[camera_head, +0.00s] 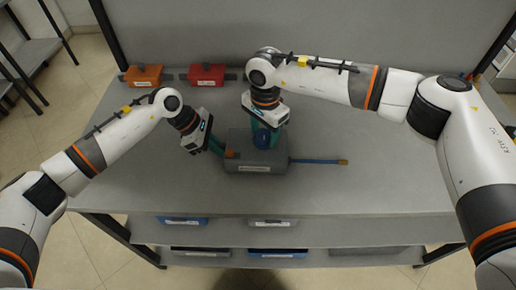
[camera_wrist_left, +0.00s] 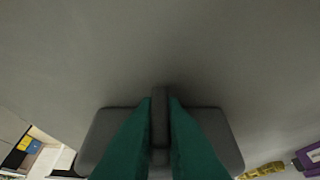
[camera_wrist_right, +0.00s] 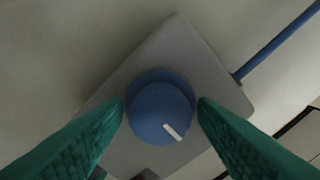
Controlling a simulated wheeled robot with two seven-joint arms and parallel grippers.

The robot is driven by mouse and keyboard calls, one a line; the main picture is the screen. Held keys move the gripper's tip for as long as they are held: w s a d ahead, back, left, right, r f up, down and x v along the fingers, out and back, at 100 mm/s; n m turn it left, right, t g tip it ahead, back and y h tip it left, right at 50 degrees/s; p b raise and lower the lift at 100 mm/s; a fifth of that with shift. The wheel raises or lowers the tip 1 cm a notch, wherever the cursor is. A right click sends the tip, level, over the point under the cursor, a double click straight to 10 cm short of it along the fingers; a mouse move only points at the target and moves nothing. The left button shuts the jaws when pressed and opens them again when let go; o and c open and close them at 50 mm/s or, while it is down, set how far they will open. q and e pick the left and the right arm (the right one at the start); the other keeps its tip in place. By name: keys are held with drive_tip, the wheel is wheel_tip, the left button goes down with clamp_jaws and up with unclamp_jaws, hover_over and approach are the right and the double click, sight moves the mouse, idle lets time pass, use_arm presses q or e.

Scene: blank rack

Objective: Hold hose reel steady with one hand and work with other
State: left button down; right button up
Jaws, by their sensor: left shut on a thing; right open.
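The hose reel is a grey box (camera_head: 257,165) on the grey table, with a blue knob (camera_head: 262,139) on top and a blue hose (camera_head: 315,161) running right to a brass-coloured end. My left gripper (camera_head: 221,149) is shut on a dark grey upright bar (camera_wrist_left: 160,122) at the box's left side. My right gripper (camera_head: 265,132) is above the box, pointing down. In the right wrist view the knob (camera_wrist_right: 160,112), with a white mark, sits between its open green fingers (camera_wrist_right: 162,118); whether they touch it cannot be told.
An orange box (camera_head: 143,76) and a red box (camera_head: 206,75) stand at the table's back left. Blue (camera_head: 183,221) and grey bins sit on the shelf below the front edge. The table (camera_head: 400,185) is clear to the right of the hose.

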drive_tip(key=n, duration=0.8)
